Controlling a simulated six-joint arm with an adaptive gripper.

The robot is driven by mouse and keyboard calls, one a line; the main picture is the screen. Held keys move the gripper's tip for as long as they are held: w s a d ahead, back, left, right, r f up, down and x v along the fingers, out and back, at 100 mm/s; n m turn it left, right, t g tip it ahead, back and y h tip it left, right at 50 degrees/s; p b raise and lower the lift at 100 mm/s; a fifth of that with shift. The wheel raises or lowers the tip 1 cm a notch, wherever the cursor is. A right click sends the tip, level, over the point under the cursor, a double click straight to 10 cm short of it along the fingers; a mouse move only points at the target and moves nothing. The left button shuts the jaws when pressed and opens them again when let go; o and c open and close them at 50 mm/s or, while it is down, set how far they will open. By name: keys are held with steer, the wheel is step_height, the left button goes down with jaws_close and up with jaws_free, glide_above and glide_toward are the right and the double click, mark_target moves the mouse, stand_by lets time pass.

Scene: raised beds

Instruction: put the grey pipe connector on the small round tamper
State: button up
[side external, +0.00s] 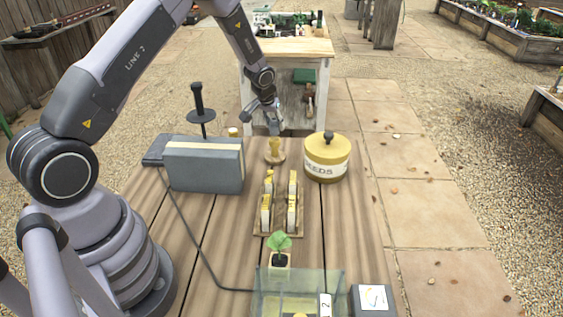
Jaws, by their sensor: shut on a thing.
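A small round wooden piece with an upright knob (275,152), which looks like the tamper, stands on the wooden table between the grey box and the seed tin. My gripper (265,126) is above it and a little to the left, pointing down. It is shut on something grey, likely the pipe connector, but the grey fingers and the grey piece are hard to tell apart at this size. The held thing looks apart from the tamper. No other grey pipe connector shows on the table.
A grey box (204,167) and a black-handled tool (198,101) stand left. A yellow seed tin (326,160) stands right. A wooden rack of packets (267,222), a seedling (279,243) and a clear bin (272,285) are nearer. A cable crosses the left table.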

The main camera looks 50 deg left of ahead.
steer(key=shift+f, duration=0.55)
steer(key=shift+f, duration=0.1)
steer(key=o, duration=0.9)
steer(key=shift+o, duration=0.2)
steer(key=s+d+r, duration=0.2)
steer(key=s+r, duration=0.2)
steer(key=r, duration=0.4)
steer(key=s+d+r+m, duration=0.15)
steer(key=s+r, duration=0.25)
steer(key=r, duration=0.4)
steer(key=s+d+r+n, duration=0.1)
steer(key=s+d+r, duration=0.25)
steer(key=r, duration=0.45)
steer(key=s+d+r+m+h, duration=0.1)
steer(key=s+d+r+m, duration=0.1)
steer(key=s, duration=1.1)
steer(key=s+d+r+m+t, duration=0.1)
steer(key=s+d+r, duration=0.4)
steer(key=s, duration=0.7)
steer(key=shift+s+r+m+t+h, duration=0.15)
steer(key=shift+s+m+t+h, duration=0.2)
steer(key=shift+m+h, duration=0.1)
